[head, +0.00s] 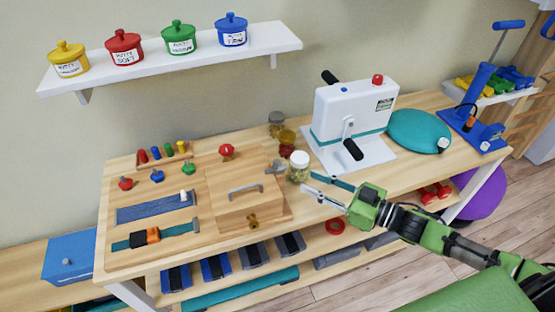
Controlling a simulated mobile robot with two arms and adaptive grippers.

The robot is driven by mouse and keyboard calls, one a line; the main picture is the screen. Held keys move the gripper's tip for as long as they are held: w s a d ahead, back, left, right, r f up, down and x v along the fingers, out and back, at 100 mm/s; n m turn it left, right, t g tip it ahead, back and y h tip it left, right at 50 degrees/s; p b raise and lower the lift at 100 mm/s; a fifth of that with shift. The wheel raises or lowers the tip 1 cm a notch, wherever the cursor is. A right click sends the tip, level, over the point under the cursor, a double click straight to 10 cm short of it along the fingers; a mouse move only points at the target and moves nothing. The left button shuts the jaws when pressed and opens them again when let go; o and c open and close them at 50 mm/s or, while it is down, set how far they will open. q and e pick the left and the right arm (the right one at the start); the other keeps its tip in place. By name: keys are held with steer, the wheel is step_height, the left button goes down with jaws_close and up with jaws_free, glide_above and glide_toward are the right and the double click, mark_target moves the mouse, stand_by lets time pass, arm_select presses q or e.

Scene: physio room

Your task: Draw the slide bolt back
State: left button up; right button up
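A small brass fitting (253,221) sits on the front of the board's raised wooden box. My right gripper (309,182) is to the right of the board, in front of the white-lidded jar. Its two fingers point left and are apart with nothing seen between them. My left gripper is out of view.
The board also carries a buckled strap (153,236), coloured pegs, knobs and a grey handle (245,189). A white-lidded jar (299,166) and a white crank machine (352,115) stand close behind my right gripper. A wall shelf (270,42) holds colourful putty pots above.

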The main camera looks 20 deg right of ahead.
mark_target(277, 160)
steer(key=w+a+r+p, duration=0.1)
steer(key=w+a, duration=0.1)
steer(key=w+a+r+n+y+p, duration=0.1)
steer(key=w+a, duration=0.2)
steer(key=w+a+r+g+y+p, duration=0.1)
steer(key=w+a, duration=0.1)
steer(key=shift+w+a, duration=0.2)
steer(key=shift+w, duration=0.15)
steer(key=shift+w+a+f, duration=0.1)
steer(key=shift+w+a, duration=0.2)
steer(key=shift+a, duration=0.05)
jaws_close()
